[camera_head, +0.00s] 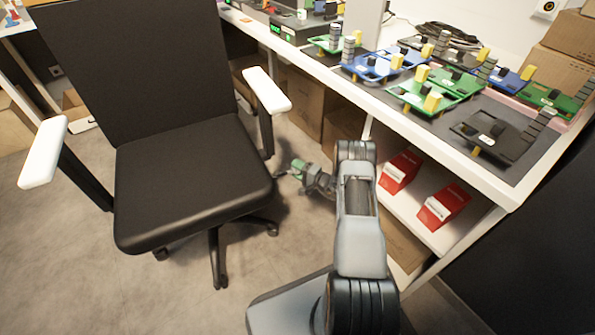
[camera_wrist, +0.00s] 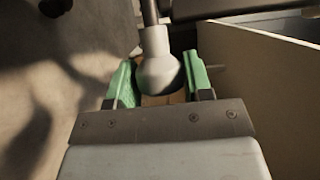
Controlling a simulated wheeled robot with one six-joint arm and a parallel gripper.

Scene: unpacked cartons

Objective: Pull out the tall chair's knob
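The tall chair (camera_head: 185,165) is black with white armrests and stands left of my arm. In the wrist view a pale, rounded knob (camera_wrist: 157,72) sits at the end of a thin dark rod (camera_wrist: 150,12) that comes from the top. My gripper (camera_wrist: 160,78) has green fingers, one on each side of the knob. The left finger is very close to the knob, and a narrow gap seems to show at the right; contact is not clear. In the head view my gripper (camera_head: 294,170) is just right of the seat, and the knob cannot be made out.
A workbench (camera_head: 478,178) with circuit boards runs along the right. Red-and-white boxes (camera_head: 399,171) stand on the shelf below it. Cardboard boxes (camera_head: 306,103) stand under the bench behind my gripper. A pale panel (camera_wrist: 255,85) is close on the right in the wrist view.

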